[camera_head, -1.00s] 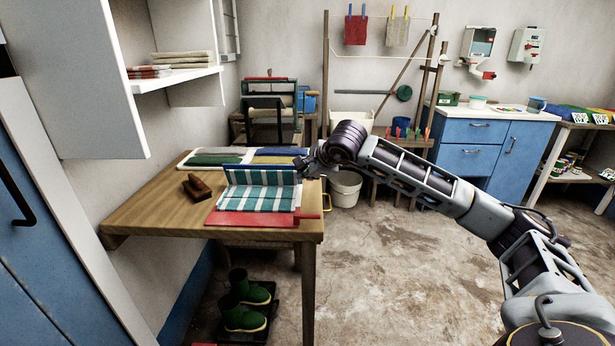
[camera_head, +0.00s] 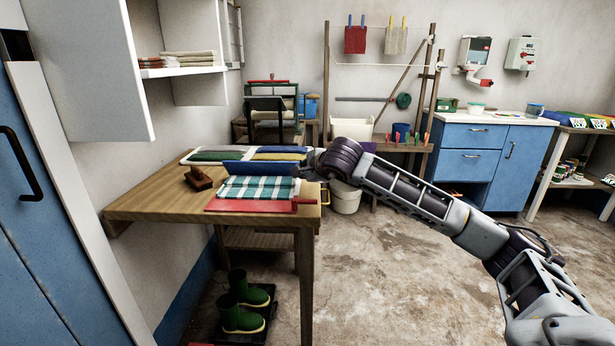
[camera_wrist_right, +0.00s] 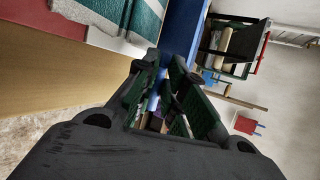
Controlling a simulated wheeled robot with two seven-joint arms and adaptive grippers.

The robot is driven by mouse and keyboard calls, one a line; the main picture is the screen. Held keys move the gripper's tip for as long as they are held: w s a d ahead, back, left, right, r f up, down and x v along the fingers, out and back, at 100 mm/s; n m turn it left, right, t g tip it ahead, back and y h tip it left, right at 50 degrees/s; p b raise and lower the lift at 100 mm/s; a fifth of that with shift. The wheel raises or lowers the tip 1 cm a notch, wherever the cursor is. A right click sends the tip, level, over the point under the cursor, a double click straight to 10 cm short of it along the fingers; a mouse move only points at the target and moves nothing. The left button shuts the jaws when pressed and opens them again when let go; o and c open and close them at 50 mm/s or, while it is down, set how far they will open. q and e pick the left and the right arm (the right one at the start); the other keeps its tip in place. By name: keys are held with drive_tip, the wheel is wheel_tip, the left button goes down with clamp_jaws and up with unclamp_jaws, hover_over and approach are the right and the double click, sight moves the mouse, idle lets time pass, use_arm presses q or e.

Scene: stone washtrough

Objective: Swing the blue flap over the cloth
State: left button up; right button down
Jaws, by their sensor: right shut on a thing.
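The blue flap (camera_head: 258,168) stands raised along the back edge of the cloth in the head view, its plain blue face showing. The green-and-white striped cloth (camera_head: 258,188) lies in front of it on a red board (camera_head: 250,205) on the wooden table. My right gripper (camera_head: 310,168) is at the flap's right end, shut on it. In the right wrist view the blue flap (camera_wrist_right: 186,28) runs down between the fingers of my right gripper (camera_wrist_right: 168,75). The cloth (camera_wrist_right: 105,18) and the red board (camera_wrist_right: 42,20) are at its upper left. My left gripper is out of view.
A brown wooden brush-like object (camera_head: 199,178) lies left of the cloth. Folded towels (camera_head: 210,156) lie behind the flap. A white bucket (camera_head: 345,198) stands right of the table (camera_head: 150,204). Green boots (camera_head: 243,318) stand below. The floor at right is clear.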

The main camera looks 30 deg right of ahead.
drive_tip(key=shift+f, duration=0.9)
drive_tip(key=c, duration=1.7)
unclamp_jaws()
drive_tip(key=shift+o, duration=1.1)
drive_tip(key=shift+w+f, duration=0.1)
drive_tip(key=shift+w, duration=0.05)
drive_tip(key=shift+d, duration=0.1)
drive_tip(key=shift+v, duration=1.15)
drive_tip(key=v, duration=1)
drive_tip(key=shift+a+r, duration=0.25)
drive_tip(key=shift+r, duration=0.2)
drive_tip(key=shift+w, duration=0.1)
